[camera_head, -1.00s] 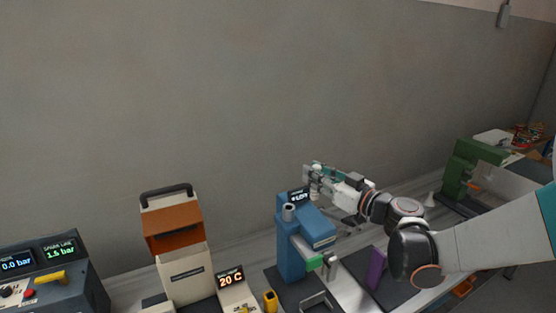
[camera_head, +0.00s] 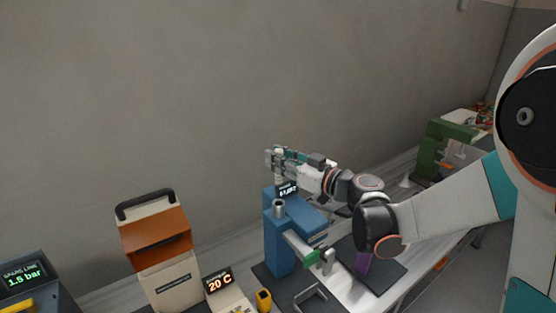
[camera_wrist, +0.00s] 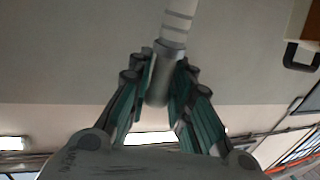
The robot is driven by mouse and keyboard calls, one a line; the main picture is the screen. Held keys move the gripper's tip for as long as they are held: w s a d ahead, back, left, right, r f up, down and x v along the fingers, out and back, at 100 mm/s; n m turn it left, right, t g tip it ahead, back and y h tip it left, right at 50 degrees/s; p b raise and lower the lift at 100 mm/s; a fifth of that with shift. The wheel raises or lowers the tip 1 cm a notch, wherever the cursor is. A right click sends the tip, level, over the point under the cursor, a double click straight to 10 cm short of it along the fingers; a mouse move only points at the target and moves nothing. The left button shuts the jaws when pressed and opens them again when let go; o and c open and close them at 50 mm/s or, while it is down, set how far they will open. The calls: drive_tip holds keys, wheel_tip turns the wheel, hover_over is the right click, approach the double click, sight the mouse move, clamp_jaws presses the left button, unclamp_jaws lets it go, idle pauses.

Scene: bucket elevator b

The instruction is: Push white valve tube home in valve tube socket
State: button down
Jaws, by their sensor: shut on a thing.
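My gripper (camera_head: 274,160) is shut on the white valve tube and holds it above the blue machine (camera_head: 279,250). In the wrist view, my gripper (camera_wrist: 160,78) has its fingers on both sides of the tube's grey part. The tube's white banded part (camera_wrist: 178,22) extends beyond the fingertips to the picture's top edge.
A beige and orange box with a black handle (camera_head: 155,245) stands left of the blue machine, beside a 20 C display (camera_head: 218,283). A green machine (camera_head: 432,150) stands farther right. The wall behind is bare.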

sight(279, 183)
drive_tip(key=shift+f+b, duration=2.45)
drive_tip(key=shift+f, duration=0.45)
drive_tip(key=shift+f+b, duration=2.5)
drive_tip(key=shift+b, duration=0.2)
drive_tip(key=c, duration=1.4)
unclamp_jaws()
drive_tip(key=shift+o, duration=0.2)
drive_tip(key=v, duration=1.1)
drive_tip(key=shift+w, duration=0.1)
drive_tip(key=shift+s+d, duration=0.4)
drive_tip(key=shift+s, duration=0.05)
